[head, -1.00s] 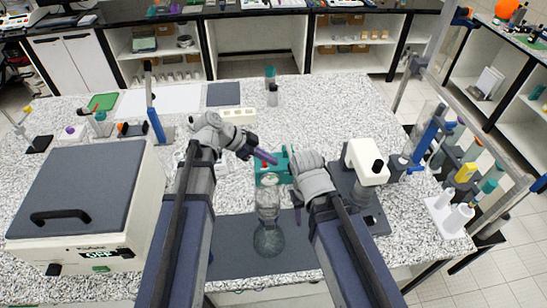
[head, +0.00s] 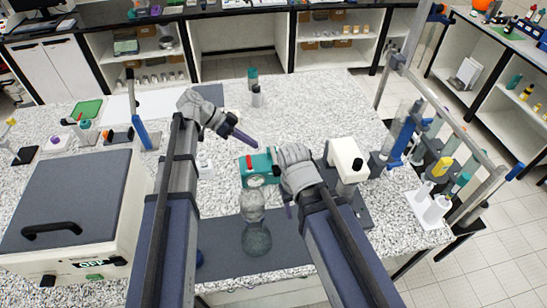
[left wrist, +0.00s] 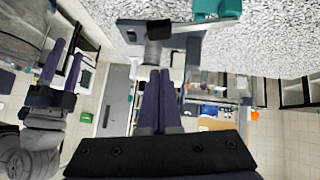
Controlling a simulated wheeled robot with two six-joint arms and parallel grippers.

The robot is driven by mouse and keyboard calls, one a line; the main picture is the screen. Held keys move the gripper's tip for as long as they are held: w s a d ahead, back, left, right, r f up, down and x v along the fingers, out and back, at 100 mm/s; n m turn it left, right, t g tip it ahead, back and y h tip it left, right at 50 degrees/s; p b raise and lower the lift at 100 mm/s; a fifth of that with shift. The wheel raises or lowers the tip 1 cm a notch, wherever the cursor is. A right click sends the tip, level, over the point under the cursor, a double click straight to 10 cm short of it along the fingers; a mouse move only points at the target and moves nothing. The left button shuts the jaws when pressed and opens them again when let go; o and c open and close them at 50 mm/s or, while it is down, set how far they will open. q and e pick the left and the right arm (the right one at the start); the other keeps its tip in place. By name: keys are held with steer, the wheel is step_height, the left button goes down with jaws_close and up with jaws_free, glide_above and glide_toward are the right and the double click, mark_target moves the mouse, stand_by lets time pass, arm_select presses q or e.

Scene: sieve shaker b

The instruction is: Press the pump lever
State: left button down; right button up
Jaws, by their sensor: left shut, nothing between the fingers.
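The teal pump (head: 260,168) stands on the bench in the middle of the head view, with a small red part (head: 249,162) on its left side. I cannot clearly make out its lever. A teal piece shows at the top of the left wrist view (left wrist: 215,8). My left gripper (head: 247,138) is shut and empty, its purple fingers just beyond the pump's upper edge in the picture. The shut fingers also show in the left wrist view (left wrist: 160,85). My right arm covers part of the pump's right side. My right gripper (left wrist: 63,65) shows two separated fingers.
Clear glassware (head: 252,205) stands in front of the pump on a dark mat (head: 220,250). A white-and-grey device (head: 345,160) stands to the right. A large grey-lidded box (head: 75,200) fills the left. The bench behind the pump is mostly clear.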

arm_select(q)
steer(key=shift+w+a+r+g, duration=0.3)
steer(key=shift+w+r, duration=0.2)
steer(key=shift+r, duration=0.05)
arm_select(e)
steer(key=shift+d+r, duration=0.1)
steer(key=shift+r, duration=0.4)
arm_select(q)
steer(key=b, duration=0.9)
glide_above(275, 159)
steer(key=s+a, duration=0.1)
steer(key=s, duration=0.4)
step_height(275, 159, down, 9)
steer(key=shift+s+f+b, duration=0.2)
steer(key=shift+f+b, duration=0.5)
steer(key=shift+f, duration=0.2)
arm_select(e)
step_height(275, 159, down, 11)
steer(key=shift+r, duration=0.1)
